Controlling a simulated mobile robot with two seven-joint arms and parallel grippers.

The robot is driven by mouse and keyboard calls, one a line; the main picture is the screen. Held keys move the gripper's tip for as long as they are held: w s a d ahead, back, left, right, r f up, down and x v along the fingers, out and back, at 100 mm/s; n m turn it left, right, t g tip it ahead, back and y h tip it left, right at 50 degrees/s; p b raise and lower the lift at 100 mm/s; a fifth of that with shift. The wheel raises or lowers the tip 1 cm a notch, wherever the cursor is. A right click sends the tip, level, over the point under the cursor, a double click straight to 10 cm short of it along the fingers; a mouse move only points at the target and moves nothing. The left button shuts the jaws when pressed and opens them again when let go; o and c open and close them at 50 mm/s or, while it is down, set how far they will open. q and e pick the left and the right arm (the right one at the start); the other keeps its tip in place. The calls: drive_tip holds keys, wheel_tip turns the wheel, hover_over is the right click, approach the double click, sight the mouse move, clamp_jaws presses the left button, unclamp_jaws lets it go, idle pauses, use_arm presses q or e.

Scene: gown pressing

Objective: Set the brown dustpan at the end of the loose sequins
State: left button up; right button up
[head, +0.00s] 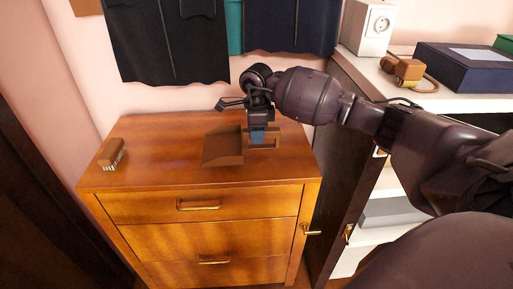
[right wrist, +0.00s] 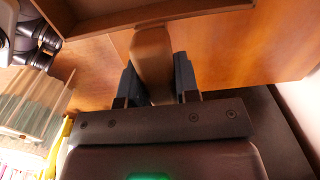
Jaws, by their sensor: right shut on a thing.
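The brown dustpan (head: 222,147) is on or just above the top of the wooden drawer cabinet (head: 165,135), right of the middle; I cannot tell if it touches. My right gripper (head: 258,138) is over its handle side. In the right wrist view, my right gripper (right wrist: 158,85) is shut on the brown handle (right wrist: 151,60), with one dark finger on each side. The dustpan's pan (right wrist: 150,15) spans the top of that view. I cannot make out any loose sequins. My left gripper is not in view.
A brown brush (head: 112,153) with pale bristles lies at the cabinet top's left. Dark garments (head: 170,40) hang behind. At right, a shelf (head: 440,97) holds a navy box (head: 465,68), a corded brown item (head: 403,70) and a white box (head: 367,27). Cabinet top between brush and dustpan looks clear.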

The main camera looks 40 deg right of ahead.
sight(257, 146)
drive_tip(key=shift+f, duration=2.7)
drive_tip(key=shift+f+b, duration=0.15)
drive_tip(key=shift+b, duration=0.15)
drive_tip(key=o, duration=1)
drive_tip(key=shift+c, duration=0.2)
